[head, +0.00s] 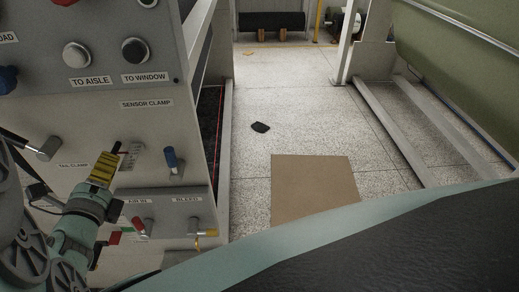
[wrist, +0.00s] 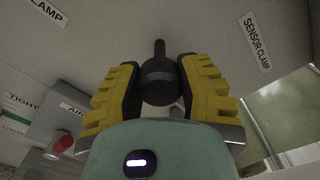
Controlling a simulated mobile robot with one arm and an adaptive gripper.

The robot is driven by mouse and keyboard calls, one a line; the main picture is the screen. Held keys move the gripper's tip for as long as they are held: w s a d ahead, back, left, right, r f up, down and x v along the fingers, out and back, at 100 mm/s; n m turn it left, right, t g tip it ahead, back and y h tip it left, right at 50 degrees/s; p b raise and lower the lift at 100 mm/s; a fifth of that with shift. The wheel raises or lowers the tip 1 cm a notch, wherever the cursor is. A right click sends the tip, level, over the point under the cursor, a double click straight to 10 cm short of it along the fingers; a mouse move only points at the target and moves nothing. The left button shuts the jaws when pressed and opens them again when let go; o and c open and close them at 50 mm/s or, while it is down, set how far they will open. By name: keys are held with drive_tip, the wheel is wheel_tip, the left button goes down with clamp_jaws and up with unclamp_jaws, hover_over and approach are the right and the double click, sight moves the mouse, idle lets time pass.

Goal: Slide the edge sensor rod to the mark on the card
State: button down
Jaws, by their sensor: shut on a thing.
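My gripper (head: 106,165), with yellow fingers, is at the lower left of the head view, in front of the grey panel. In the wrist view my gripper (wrist: 158,85) is shut on a dark round knob (wrist: 158,82) with a thin stem; this appears to be the sensor rod's end. In the head view a dark tip (head: 116,148) shows just past the fingers. Beside it is a small pale scale plate (head: 131,157) with fine marks, too small to read. I cannot make out the mark on the card.
Knobs (head: 76,55) labelled TO AISLE and TO WINDOW sit higher on the panel. A red-tipped lever (head: 139,226) and a yellow-tipped lever (head: 206,233) are below. A brown sheet (head: 312,188) and a small dark object (head: 260,127) lie on the speckled floor.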

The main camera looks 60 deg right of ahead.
drive_tip(key=c, duration=0.5)
unclamp_jaws()
drive_tip(key=shift+s+a, duration=0.25)
drive_tip(key=shift+a, duration=0.15)
drive_tip(key=shift+v, duration=5.5)
drive_tip(key=shift+s, duration=0.1)
